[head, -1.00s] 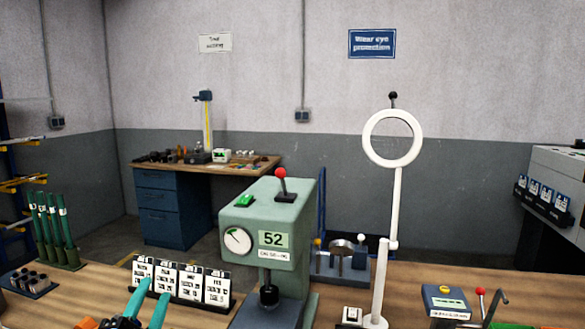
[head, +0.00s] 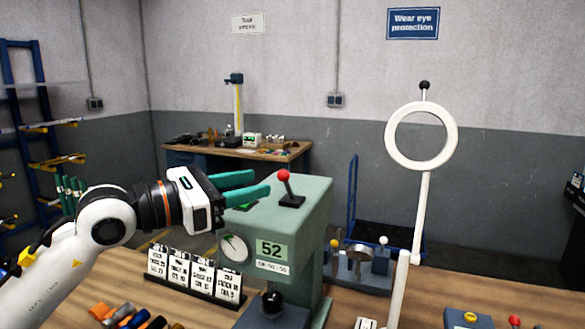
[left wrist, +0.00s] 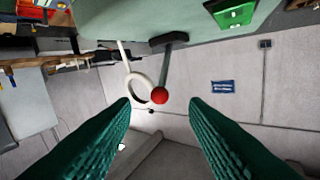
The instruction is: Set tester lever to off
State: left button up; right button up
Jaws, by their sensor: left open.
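The tester (head: 305,225) is a pale green machine marked 52, with a round dial on its front. Its lever (head: 286,187) has a black stem and a red ball knob, and stands on the top face, tilted slightly left in the head view. My left gripper (head: 262,184) is open, with green fingers reaching toward the lever from the left, just short of the knob. In the left wrist view the red knob (left wrist: 160,95) shows between and beyond the two fingers, touching neither. A green switch (left wrist: 232,13) sits on the tester's top, partly hidden by my fingers in the head view. My right gripper is out of view.
A white ring magnifier (head: 422,136) on a stand rises right of the tester. A rack of white cards (head: 194,274) stands left of it on the wooden bench. Coloured-handled tools (head: 127,316) lie at the front left.

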aim_at(288, 175)
pick_arm(q)
jog(key=p+x, duration=0.2)
jog(key=x, duration=0.6)
jog(key=shift+r+p, duration=0.15)
jog(key=shift+p, duration=0.2)
jog(key=shift+w+d, duration=0.25)
jog(key=shift+d, duration=0.15)
grip_shut()
